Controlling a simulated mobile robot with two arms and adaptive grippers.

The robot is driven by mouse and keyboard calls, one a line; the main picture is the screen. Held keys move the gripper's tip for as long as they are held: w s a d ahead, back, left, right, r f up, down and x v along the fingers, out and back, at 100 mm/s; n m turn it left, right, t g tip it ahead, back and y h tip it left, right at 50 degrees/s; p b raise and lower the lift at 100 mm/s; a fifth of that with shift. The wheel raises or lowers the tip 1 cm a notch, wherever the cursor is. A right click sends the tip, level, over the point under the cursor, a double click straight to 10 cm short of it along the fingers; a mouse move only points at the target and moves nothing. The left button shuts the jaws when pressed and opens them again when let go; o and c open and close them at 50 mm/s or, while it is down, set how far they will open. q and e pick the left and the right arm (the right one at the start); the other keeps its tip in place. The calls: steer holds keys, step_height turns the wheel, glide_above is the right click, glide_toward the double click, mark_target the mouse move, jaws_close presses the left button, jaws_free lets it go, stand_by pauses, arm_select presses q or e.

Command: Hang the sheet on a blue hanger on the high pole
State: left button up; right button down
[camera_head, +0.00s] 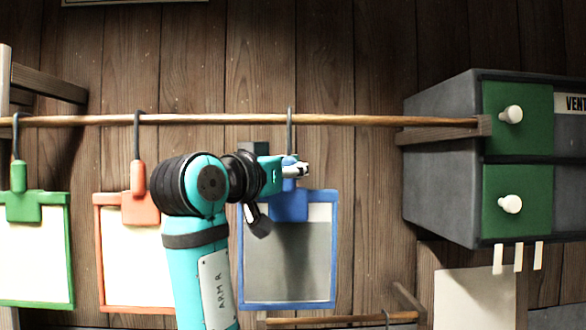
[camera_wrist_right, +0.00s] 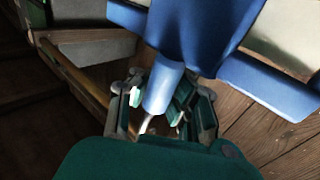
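The blue hanger (camera_head: 289,208) holds a pale sheet (camera_head: 288,265) in a blue frame, upright and partly in shadow. Its dark hook crosses in front of the high wooden pole (camera_head: 350,119), with its top just above it; I cannot tell whether it rests there. My right gripper (camera_head: 298,170) is at the hanger's neck, below the pole. In the right wrist view the blue neck (camera_wrist_right: 163,88) sits between the fingers, which look shut on it. My left gripper is not in view.
A green hanger (camera_head: 20,207) and an orange hanger (camera_head: 139,207) with framed sheets hang left on the pole. A grey cabinet with green drawers (camera_head: 508,185) stands right. A lower rail (camera_head: 330,320) and a pinned sheet (camera_head: 475,298) are below. The pole right of the blue hanger is free.

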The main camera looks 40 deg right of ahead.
steer(key=c, duration=1.4)
jaws_free()
steer(key=shift+a, duration=0.1)
steer(key=v, duration=1.1)
steer(key=shift+s+a, duration=0.3)
steer(key=shift+a, duration=0.05)
